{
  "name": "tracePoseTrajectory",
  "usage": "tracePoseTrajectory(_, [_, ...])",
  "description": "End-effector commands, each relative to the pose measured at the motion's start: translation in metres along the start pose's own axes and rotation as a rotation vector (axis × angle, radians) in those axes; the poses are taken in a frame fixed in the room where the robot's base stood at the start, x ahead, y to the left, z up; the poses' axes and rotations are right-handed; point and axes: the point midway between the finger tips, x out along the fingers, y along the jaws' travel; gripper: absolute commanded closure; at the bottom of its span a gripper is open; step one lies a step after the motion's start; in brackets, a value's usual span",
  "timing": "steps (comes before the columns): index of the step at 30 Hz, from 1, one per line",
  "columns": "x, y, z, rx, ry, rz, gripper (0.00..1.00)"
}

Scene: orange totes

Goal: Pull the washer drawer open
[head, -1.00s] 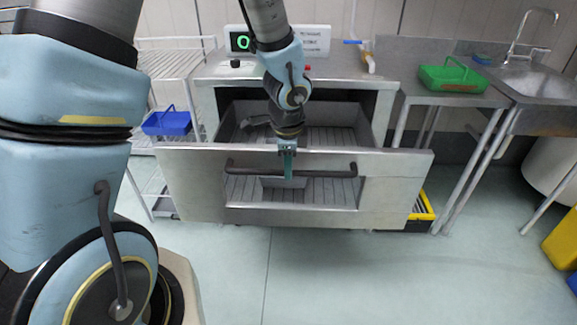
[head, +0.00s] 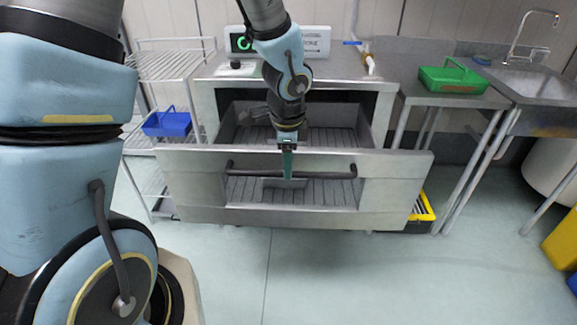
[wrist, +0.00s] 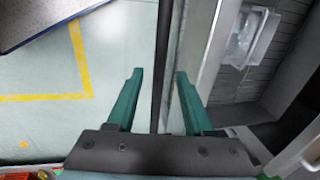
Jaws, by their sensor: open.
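The washer (head: 383,100) is a steel cabinet facing me, and its drawer (head: 395,185) stands pulled out towards me. A dark bar handle (head: 325,174) runs across the drawer's windowed front. My gripper (head: 288,172) points down at the middle of the handle. In the wrist view, my gripper (wrist: 158,90) has its two teal fingers apart, one on each side of the dark handle (wrist: 162,60). Gaps show between the bar and both fingers. The drawer's top edge (wrist: 205,45) runs beside the right finger.
A clear, pale item (wrist: 247,40) lies inside the drawer. A wire rack (head: 175,62) with a blue basket (head: 167,123) stands at left. A green basket (head: 452,79) sits on the counter at right, near the sink (head: 530,80). The floor (head: 330,275) before the drawer is clear.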

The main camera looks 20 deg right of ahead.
Motion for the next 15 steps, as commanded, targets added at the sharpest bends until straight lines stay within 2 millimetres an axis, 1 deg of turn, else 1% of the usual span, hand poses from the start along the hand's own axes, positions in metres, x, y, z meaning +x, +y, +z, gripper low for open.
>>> tracePoseTrajectory(1, [-0.013, -0.002, 0.001, -0.004, 0.001, -0.005, 0.48])
tracePoseTrajectory(7, [-0.053, -0.002, 0.000, -0.002, 0.002, -0.005, 0.48])
tracePoseTrajectory(12, [-0.075, -0.001, 0.000, -0.002, 0.000, -0.002, 0.48])
tracePoseTrajectory(15, [-0.081, 0.000, 0.000, -0.001, 0.000, -0.001, 0.48])
